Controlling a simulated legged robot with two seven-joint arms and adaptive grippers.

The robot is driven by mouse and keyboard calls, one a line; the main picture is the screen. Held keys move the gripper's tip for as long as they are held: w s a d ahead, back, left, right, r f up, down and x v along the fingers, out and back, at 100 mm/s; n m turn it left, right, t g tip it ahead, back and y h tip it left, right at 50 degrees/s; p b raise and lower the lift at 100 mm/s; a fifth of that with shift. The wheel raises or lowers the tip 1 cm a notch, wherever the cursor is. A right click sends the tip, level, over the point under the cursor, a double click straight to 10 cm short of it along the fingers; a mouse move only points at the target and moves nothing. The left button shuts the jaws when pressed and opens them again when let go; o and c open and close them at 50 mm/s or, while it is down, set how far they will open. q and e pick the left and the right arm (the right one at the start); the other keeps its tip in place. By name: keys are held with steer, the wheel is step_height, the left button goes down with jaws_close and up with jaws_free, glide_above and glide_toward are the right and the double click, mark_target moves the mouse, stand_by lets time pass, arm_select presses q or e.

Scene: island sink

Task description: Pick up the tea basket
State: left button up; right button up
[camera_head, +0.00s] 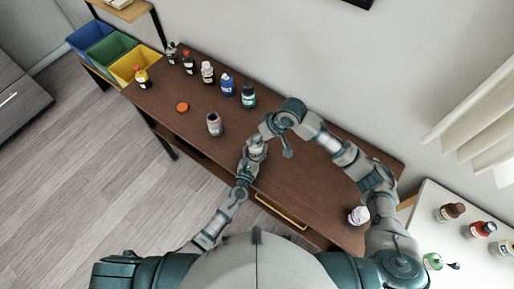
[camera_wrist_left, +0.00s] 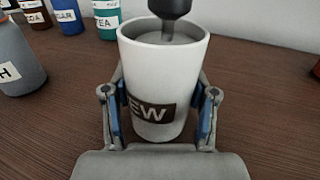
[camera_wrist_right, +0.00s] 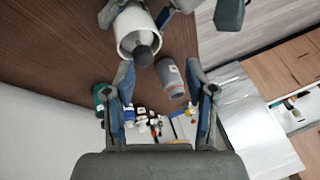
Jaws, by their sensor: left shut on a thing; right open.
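A white cup (camera_wrist_left: 187,95), its label partly hidden and reading "EW", stands in my left gripper (camera_wrist_left: 160,92), which is shut on it from both sides. A dark knob on a stem (camera_wrist_left: 169,8) rises from inside the cup; it may belong to the tea basket, whose body is hidden in the cup. The right wrist view shows the cup (camera_wrist_right: 128,24) and the knob (camera_wrist_right: 143,56) beyond my right fingertips. My right gripper (camera_wrist_right: 159,74) is open and empty, close to the cup. In the head view both grippers meet over the table's middle.
A grey bottle (camera_head: 214,125) and an orange lid (camera_head: 182,107) are left of the cup on the brown table (camera_head: 310,180). Several bottles, including a teal one labelled TEA (camera_head: 248,97), line the wall side. A white jar (camera_head: 358,215) stands at the right end.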

step_height(320, 180, up, 6)
steer(key=w+a+m+g+h, duration=0.1)
steer(key=w+m+g+h, duration=0.15)
steer(key=h, duration=0.25)
steer(key=m, duration=0.1)
glide_above(256, 147)
steer(key=w, duration=0.1)
steer(key=shift+t, duration=0.45)
steer(key=f, duration=0.5)
steer(key=shift+d+f, duration=0.2)
steer(key=shift+d, duration=0.05)
steer(key=shift+w+a+f, duration=0.1)
steer(key=shift+w+f, duration=0.05)
steer(key=shift+f, duration=1.3)
steer(key=shift+w+a+f, duration=0.1)
steer(key=shift+f, duration=1.35)
